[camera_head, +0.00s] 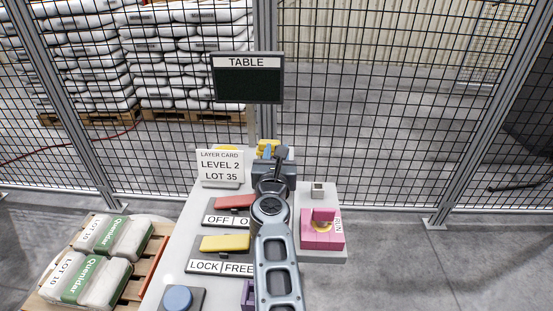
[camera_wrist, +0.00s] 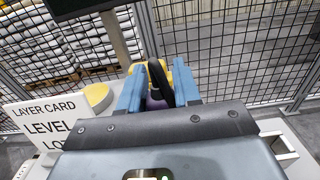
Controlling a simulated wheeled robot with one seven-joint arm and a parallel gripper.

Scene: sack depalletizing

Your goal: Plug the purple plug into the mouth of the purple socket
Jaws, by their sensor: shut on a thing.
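My gripper (camera_head: 268,152) is at the far end of the table, pointing away from the head camera. In the wrist view its two blue fingers (camera_wrist: 158,92) are shut on a small purple piece (camera_wrist: 155,103), which I take to be the purple plug. A dark cable loop (camera_wrist: 161,80) rises beside it. The fingers hide most of the plug, and its tip does not show. A purple block (camera_head: 248,294), probably the purple socket, stands near the table's front, well behind my gripper. My arm covers much of it, and its mouth cannot be made out.
A yellow object (camera_wrist: 182,80) is just beyond the fingers. A layer card (camera_head: 220,167) stands left of my gripper. Red (camera_head: 235,202) and yellow (camera_head: 225,243) levers, a blue button (camera_head: 178,298) and a pink box (camera_head: 322,236) surround my arm. A mesh fence (camera_head: 400,120) stands behind.

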